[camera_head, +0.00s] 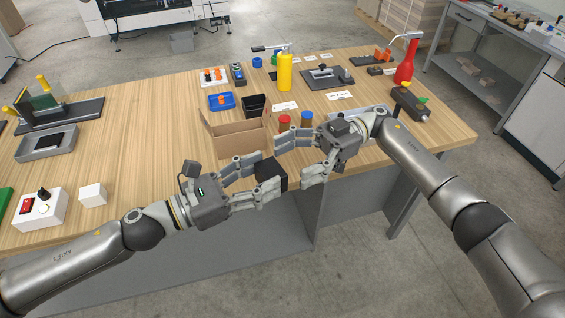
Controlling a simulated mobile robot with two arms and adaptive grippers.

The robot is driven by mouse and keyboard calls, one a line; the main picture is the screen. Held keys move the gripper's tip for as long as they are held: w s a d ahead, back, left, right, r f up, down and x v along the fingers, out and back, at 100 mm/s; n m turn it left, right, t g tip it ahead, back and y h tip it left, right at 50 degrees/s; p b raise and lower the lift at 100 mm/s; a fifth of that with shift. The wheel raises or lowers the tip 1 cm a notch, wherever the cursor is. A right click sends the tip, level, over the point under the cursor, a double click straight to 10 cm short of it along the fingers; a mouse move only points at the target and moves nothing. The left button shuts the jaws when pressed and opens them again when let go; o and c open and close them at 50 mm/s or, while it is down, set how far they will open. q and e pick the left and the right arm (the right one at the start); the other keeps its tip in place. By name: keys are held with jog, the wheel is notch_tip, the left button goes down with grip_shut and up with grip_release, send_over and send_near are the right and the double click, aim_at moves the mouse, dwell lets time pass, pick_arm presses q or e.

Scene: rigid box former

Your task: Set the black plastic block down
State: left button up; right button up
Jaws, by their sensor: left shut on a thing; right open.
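The black plastic block (270,172) is held between the fingers of my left gripper (265,178), near the front edge of the table (130,185). From this view I cannot tell whether the block touches the table. My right gripper (293,163) is open, with its fingers pointing left towards the block. Its fingertips are close to the block's right side. I cannot tell if they touch it.
An open cardboard box (235,135) stands just behind my grippers. A red cap (285,122) and a blue cap (306,118) are beside it. A white cube (93,194) and a switch box (40,208) sit at the left. Bare wood lies left of the cardboard box.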

aim_at(280, 166)
jog(key=shift+x, duration=1.5)
jog(key=c, duration=1.2)
pick_arm(q)
jog(key=o, duration=1.2)
jog(key=shift+c, duration=0.2)
